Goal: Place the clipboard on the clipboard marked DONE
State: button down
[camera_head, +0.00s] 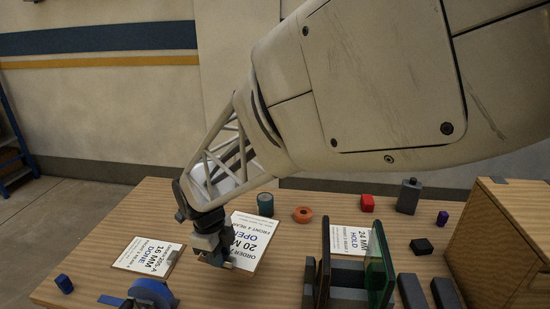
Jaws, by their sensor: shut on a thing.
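A white clipboard marked OPEN (254,232), with "20 M" visible, is at the middle of the table. My gripper (220,260) is shut at its lower left edge, on the clipboard. The gripper hides part of the print and the exact grip. I cannot tell whether the board is raised off the table. A white clipboard marked DONE (148,256) lies flat on the table to the left of my gripper, with bare wood between them. A third clipboard marked HOLD (349,239) lies to the right, partly hidden behind a green panel.
A wooden box (505,245) bounds the right.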

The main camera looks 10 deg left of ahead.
jog(key=w+a+f+n, duration=0.1)
jog(key=w+a, duration=0.1)
jog(key=a, duration=0.6)
jog(key=w+a+f, duration=0.1)
jog(key=w+a, duration=0.1)
jog(key=a, duration=0.6)
jog(key=n, duration=0.1)
send_over(131, 277)
notch_tip(131, 277, down, 5)
jog(key=shift+a+f, duration=0.15)
jog(key=shift+f, duration=2.5)
jog(key=shift+f, duration=2.5)
jog(key=shift+f, duration=0.15)
jog(key=c, duration=1)
grip_release()
